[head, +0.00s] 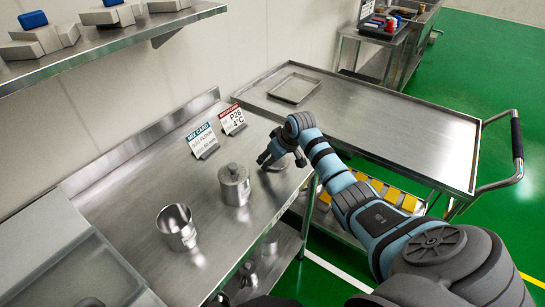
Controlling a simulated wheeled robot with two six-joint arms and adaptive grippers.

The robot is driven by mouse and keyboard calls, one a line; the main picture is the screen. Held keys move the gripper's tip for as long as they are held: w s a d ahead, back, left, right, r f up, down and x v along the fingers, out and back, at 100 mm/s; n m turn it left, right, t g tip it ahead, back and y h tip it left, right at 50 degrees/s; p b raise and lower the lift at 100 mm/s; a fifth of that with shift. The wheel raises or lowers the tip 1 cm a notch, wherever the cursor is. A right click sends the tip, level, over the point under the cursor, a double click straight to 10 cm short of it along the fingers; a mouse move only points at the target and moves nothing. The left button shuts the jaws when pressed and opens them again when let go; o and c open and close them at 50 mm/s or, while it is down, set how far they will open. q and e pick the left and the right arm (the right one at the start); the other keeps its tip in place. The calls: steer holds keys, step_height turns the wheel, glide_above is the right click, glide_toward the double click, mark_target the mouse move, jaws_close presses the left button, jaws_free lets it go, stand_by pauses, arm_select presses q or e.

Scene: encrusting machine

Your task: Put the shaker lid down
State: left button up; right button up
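My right gripper (279,159) is low over the right end of the steel bench, with its fingers spread and pointing down. A small round grey metal piece, apparently the shaker lid (276,167), shows under and between the fingers at bench level. The fingers partly hide it, and I cannot tell whether they touch it. An open steel cup (178,229) stands upright on the bench to the left, with no lid on it. A steel canister with a knobbed lid on top (235,185) stands between the cup and my gripper. My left gripper is out of view.
Two cards, a blue-topped one (202,141) and a red-topped one (232,120), stand behind the canister. A steel cart (400,130) with a shallow tray (295,88) is at the right. A shelf (110,38) overhangs the upper left. The bench front is clear.

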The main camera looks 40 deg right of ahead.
steer(key=shift+o, duration=0.9)
steer(key=shift+r, duration=0.15)
steer(key=p+v, duration=0.2)
steer(key=v, duration=1)
steer(key=shift+p, duration=0.35)
